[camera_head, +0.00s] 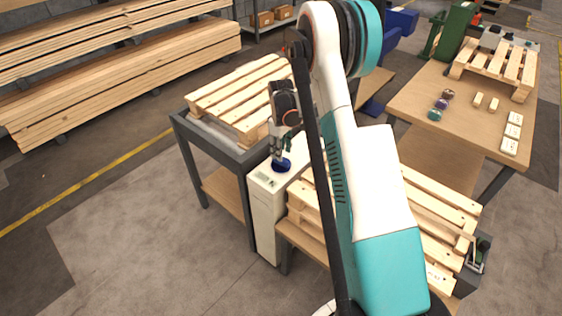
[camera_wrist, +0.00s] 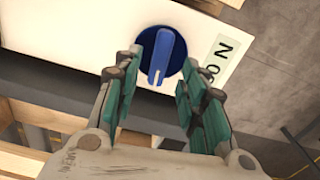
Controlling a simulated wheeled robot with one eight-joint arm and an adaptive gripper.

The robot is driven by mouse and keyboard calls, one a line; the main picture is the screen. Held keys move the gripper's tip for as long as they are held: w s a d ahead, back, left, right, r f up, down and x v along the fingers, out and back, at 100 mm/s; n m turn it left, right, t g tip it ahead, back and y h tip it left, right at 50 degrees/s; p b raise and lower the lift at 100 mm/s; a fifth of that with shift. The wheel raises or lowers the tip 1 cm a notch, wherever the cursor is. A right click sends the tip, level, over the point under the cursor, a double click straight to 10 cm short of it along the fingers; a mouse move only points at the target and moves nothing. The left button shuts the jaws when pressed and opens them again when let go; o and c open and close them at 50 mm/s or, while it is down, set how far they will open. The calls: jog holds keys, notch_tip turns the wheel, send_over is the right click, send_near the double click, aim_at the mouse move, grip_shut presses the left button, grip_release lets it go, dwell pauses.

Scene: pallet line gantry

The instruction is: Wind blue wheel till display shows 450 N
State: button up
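The blue wheel (camera_wrist: 162,52) is a round dial with a raised bar across it, on the white top of a cabinet. In the head view the blue wheel (camera_head: 281,165) sits at the cabinet's top, right under my gripper (camera_head: 279,150). In the wrist view my gripper (camera_wrist: 160,78) points at the wheel with its fingers apart, one on each side of the bar. No contact is clear. The display (camera_wrist: 217,62) beside the wheel shows an N and part of a number; a finger hides some of it, so I cannot read the value.
The white cabinet (camera_head: 264,215) stands between a grey-framed table with a pallet (camera_head: 240,95) and a stack of pallets at right. A wooden table (camera_head: 415,95) with small blocks and coloured knobs stands back right. The floor at front left is clear.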

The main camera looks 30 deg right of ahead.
jog(key=shift+f+b, duration=0.6)
jog(key=shift+f, duration=1.8)
grip_shut()
